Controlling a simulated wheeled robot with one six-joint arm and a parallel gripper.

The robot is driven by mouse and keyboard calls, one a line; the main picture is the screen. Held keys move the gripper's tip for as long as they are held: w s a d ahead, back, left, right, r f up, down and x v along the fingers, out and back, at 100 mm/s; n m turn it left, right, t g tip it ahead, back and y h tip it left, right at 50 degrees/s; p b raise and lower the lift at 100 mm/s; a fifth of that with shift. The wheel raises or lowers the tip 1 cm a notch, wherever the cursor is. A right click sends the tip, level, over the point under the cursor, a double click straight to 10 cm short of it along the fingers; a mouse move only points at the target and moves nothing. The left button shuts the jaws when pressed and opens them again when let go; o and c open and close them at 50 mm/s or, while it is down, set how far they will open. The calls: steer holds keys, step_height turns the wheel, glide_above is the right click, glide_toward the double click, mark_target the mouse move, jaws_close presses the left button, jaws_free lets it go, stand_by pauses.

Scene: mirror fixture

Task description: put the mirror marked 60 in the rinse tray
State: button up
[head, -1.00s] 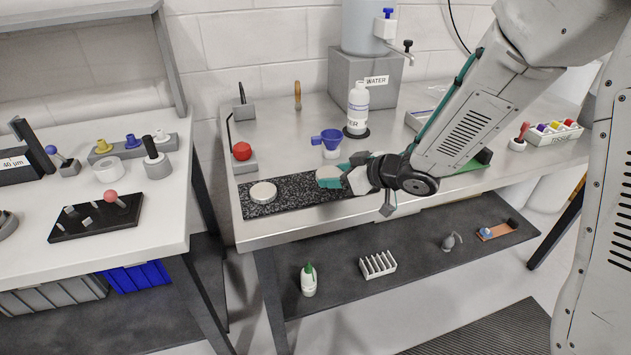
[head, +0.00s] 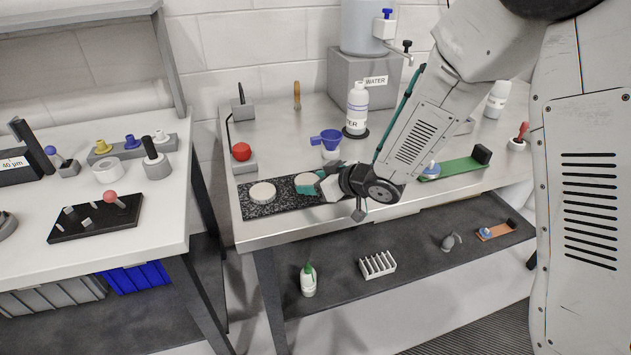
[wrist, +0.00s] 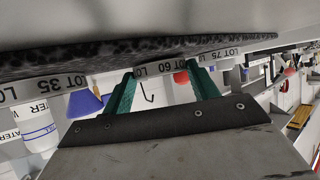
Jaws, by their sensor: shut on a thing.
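My gripper (head: 308,184) reaches left over the black speckled slab (head: 285,203), shut on a pale round mirror (head: 306,178). One teal jaw lies across the mirror's near side. In the wrist view both teal jaws (wrist: 160,82) show, with an upside-down LOT 60 label (wrist: 160,68) between their tips. LOT 35 and LOT 75 labels flank it. I cannot tell whether the mirror touches the slab. A second pale disc (head: 262,193) lies at the slab's left end. No tray is plainly readable as the rinse tray; my arm hides part of the bench.
A blue funnel (head: 327,139) and a white bottle (head: 357,108) stand behind the gripper. A red ball (head: 241,151) on a grey stand is at the left. A green board (head: 458,167) lies right of my arm. The bench's near edge is close to the slab.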

steer(key=shift+f, duration=0.15)
steer(key=o, duration=1.1)
steer(key=shift+c, duration=0.2)
steer(key=v, duration=0.7)
steer(key=shift+s+d, duration=0.25)
steer(key=shift+s, duration=0.15)
